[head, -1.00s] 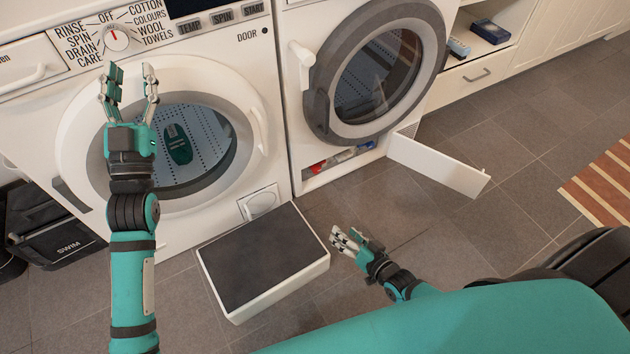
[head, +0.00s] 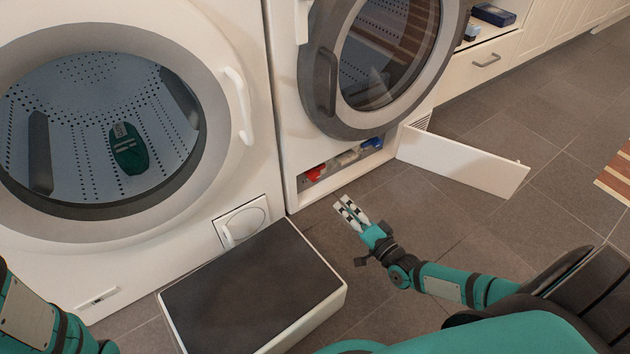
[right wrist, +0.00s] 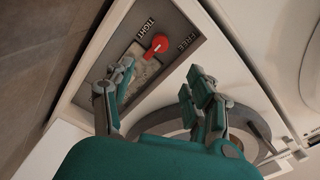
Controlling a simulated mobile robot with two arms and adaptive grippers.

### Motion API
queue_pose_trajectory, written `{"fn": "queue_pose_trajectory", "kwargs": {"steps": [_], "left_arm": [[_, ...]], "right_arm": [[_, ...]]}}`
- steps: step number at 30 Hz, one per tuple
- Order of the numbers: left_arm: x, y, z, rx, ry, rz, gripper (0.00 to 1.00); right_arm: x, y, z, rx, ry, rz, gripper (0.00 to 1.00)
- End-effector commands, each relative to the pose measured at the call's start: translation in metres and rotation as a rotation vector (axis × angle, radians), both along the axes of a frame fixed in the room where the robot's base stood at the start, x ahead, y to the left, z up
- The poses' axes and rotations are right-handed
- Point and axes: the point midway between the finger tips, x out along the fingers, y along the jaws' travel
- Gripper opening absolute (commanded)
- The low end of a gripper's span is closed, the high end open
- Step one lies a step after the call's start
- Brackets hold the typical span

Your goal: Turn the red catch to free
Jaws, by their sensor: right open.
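The red catch (head: 316,173) sits at the left of the low open recess under the right machine's round door. In the right wrist view the red catch (right wrist: 158,45) is near the upper middle, between the printed words TIGHT and FREE, with its end nearer TIGHT. My right gripper (head: 346,207) is open and empty, low over the floor in front of the recess and apart from the catch. Its spread fingers (right wrist: 156,82) also show in the right wrist view, below the catch. My left arm shows at the bottom left; its gripper is out of view.
A white flap (head: 466,163) stands open to the right of the recess. A pale part (head: 347,157) and a blue one (head: 372,143) sit beside the catch. A dark-topped white box (head: 250,290) stands on the floor to the left. The right machine's door (head: 322,80) is above.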

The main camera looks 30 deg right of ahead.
Motion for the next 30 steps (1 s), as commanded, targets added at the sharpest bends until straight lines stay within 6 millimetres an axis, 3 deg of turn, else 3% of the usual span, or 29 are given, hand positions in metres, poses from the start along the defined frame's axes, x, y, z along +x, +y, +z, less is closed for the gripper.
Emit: {"fn": "queue_pose_trajectory", "kwargs": {"steps": [1,12,18,24,30], "left_arm": [[0.001,0.0,-0.011,0.0,0.002,0.0,0.4],[0.001,0.0,-0.056,0.001,0.003,0.001,0.4],[0.001,0.0,-0.076,0.001,0.003,0.001,0.4],[0.001,0.0,-0.084,0.0,0.002,0.0,0.4],[0.001,0.0,-0.084,0.001,0.003,0.001,0.4]], "right_arm": [[0.012,0.002,-0.004,0.001,-0.005,0.001,0.55],[0.092,0.014,-0.005,0.0,-0.005,0.001,0.55],[0.127,0.019,-0.004,-0.002,-0.003,0.001,0.55],[0.145,0.021,-0.002,-0.003,0.0,0.001,0.55],[0.148,0.021,0.0,-0.002,0.0,0.001,0.55]]}}
